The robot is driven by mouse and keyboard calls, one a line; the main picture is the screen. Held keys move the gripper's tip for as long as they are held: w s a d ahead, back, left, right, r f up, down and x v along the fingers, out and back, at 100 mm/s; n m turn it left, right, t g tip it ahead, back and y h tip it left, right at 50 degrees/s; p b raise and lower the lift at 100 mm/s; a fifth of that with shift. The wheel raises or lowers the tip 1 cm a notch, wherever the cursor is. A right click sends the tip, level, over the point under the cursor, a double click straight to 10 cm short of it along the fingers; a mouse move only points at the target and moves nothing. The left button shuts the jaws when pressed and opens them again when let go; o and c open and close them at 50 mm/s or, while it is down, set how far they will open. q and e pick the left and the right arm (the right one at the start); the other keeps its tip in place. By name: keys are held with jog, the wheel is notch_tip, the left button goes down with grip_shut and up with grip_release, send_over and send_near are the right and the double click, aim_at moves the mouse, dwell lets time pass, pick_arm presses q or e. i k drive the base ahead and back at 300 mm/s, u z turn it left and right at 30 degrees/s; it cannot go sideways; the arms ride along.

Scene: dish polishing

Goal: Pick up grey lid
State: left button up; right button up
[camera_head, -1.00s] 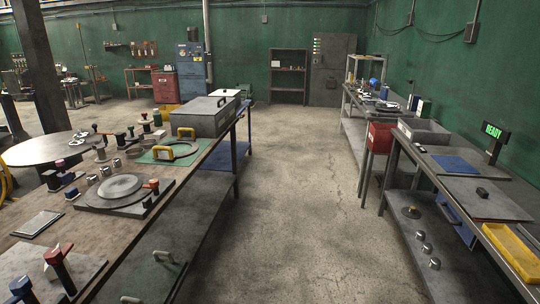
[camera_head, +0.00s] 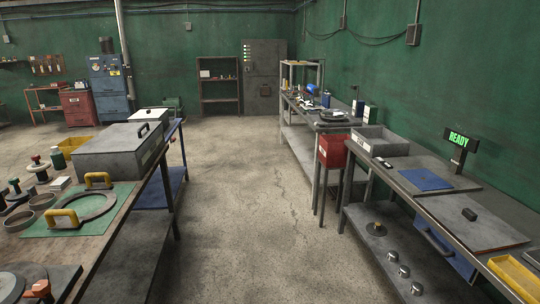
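A large grey box (camera_head: 108,164) stands on the left workbench, closed by a flat grey lid (camera_head: 118,138). A dark handle (camera_head: 150,131) sits at the right of its top. The lid appears to rest flat on the box. Neither of my grippers is in view, and nothing is seen touching the lid.
The left workbench (camera_head: 122,228) carries a green mat (camera_head: 120,202) with a grey ring (camera_head: 92,207) and yellow handles. The right workbench (camera_head: 440,205) holds a grey bin (camera_head: 380,142), a blue pad (camera_head: 426,179) and a yellow tray (camera_head: 515,278). The floor (camera_head: 245,205) between the benches is clear.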

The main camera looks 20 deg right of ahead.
aim_at(480, 230)
jog(key=z, duration=0.45)
jog(key=i, duration=0.9)
jog(key=z, duration=1.75)
jog(key=i, duration=0.9)
jog(key=z, duration=0.8)
